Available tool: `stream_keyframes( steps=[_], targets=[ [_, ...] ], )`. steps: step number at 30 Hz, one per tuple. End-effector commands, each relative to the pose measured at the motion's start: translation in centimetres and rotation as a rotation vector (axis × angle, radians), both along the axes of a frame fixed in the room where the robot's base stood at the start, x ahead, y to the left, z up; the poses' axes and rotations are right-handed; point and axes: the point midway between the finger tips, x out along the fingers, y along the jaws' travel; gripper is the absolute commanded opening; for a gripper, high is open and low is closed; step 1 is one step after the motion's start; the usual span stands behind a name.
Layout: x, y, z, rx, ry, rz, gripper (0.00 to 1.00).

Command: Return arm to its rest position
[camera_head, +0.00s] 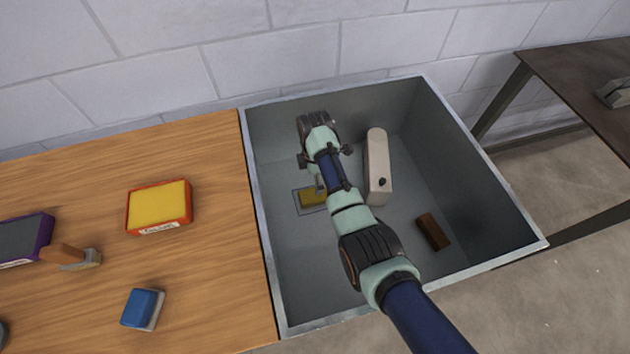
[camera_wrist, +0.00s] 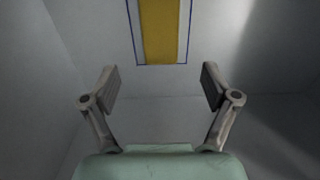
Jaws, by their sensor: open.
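My arm reaches down into a grey metal bin (camera_head: 458,135) in the head view. My gripper (camera_wrist: 160,88) shows in the wrist view with its two fingers spread wide and nothing between them. A yellow block (camera_head: 312,197) lies on the bin floor inside a blue outlined rectangle, partly hidden by my arm. It also shows in the wrist view as a yellow strip (camera_wrist: 159,30) between blue lines, beyond the fingertips and apart from them. In the head view my fingertips are hard to make out behind my wrist.
In the bin, a tall beige piece (camera_head: 378,165) stands right of my arm and a brown block (camera_head: 432,232) lies near the front right. The wooden table (camera_head: 215,275) holds a yellow-topped box (camera_head: 158,207), a blue sponge-like block (camera_head: 142,308), a wooden-handled tool (camera_head: 70,256) and a purple box (camera_head: 24,240).

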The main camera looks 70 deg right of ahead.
Motion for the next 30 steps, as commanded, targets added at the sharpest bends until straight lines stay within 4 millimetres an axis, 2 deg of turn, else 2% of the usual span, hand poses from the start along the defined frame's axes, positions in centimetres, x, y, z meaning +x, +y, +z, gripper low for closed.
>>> stream_keyframes(
  steps=[1,5,25,28,30],
  targets=[
    [0.0,0.0,1.1,0.000,0.000,0.000,0.86],
    [0.0,0.0,1.9,0.000,0.000,0.000,0.86],
    [0.0,0.0,1.8,0.001,0.001,0.000,0.86],
    [1.4,0.1,3.2,-0.039,-0.039,-0.049,0.86],
    [3.6,0.3,5.1,-0.098,-0.110,-0.133,0.86]
  ],
)
